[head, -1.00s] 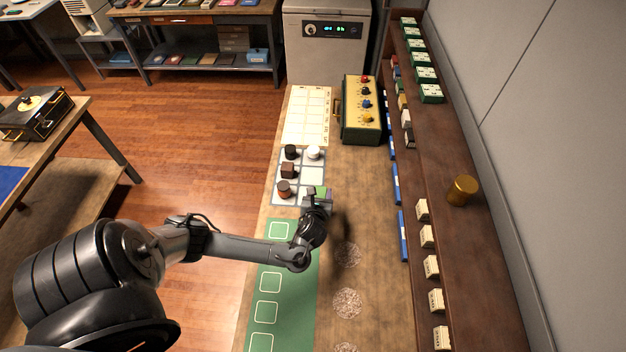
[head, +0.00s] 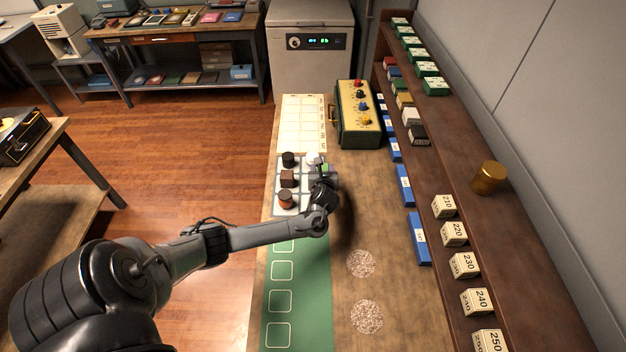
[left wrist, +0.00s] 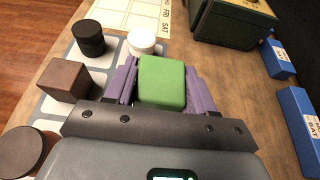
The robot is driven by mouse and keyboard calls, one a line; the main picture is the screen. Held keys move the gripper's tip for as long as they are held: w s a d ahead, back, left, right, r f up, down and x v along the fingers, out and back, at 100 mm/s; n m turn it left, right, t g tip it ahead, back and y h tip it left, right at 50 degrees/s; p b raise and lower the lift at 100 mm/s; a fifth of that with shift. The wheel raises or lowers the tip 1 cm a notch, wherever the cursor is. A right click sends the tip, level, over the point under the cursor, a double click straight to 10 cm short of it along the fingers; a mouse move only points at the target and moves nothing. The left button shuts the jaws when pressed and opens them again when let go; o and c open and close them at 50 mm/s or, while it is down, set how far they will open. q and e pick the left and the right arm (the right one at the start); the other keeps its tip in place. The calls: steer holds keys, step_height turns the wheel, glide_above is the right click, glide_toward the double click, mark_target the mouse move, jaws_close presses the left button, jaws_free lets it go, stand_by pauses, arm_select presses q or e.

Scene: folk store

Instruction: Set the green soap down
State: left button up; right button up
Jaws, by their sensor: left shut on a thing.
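The green soap (left wrist: 161,84) is a rounded block held between the purple fingers of my left gripper (left wrist: 160,90) in the left wrist view. In the head view my left gripper (head: 322,176) is over the right column of the grid board (head: 279,211), and only a bit of green shows there. The board has pale squares. A white round soap (left wrist: 141,41) sits just beyond the green one. A black round soap (left wrist: 88,38), a brown cube (left wrist: 64,80) and a brown round soap (head: 286,199) stand in the left column. Whether the green soap touches the board is hidden. My right gripper is not in view.
A green mat (head: 297,300) with outlined squares lies nearer on the bench. A day chart (head: 303,124) and a green box with colored knobs (head: 358,114) are beyond. Blue labelled blocks (head: 404,186) line the right side, below a shelf with numbered blocks (head: 453,233).

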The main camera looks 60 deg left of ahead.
arm_select(q)
steer(key=a, duration=0.1)
steer(key=s+a+f, duration=0.1)
steer(key=a+f, duration=0.1)
steer(key=shift+s+a+f, duration=0.1)
steer(key=shift+s+a, duration=0.05)
steer(key=shift+s, duration=0.2)
steer(key=shift+f+b, duration=0.7)
steer(key=shift+f, duration=1.3)
steer(key=shift+f, duration=0.15)
steer(key=o, duration=1.1)
steer(key=shift+r, duration=0.2)
steer(key=shift+s+d+r, duration=0.15)
steer(key=shift+d, duration=0.15)
steer(key=p+v, duration=0.3)
steer(key=v, duration=0.7)
steer(key=shift+s+d+p, duration=0.1)
steer(key=shift+d+p, duration=0.1)
steer(key=shift+p, duration=0.1)
steer(key=shift+s+d+r, duration=0.1)
steer(key=shift+s+d, duration=0.15)
steer(key=shift+d, duration=0.1)
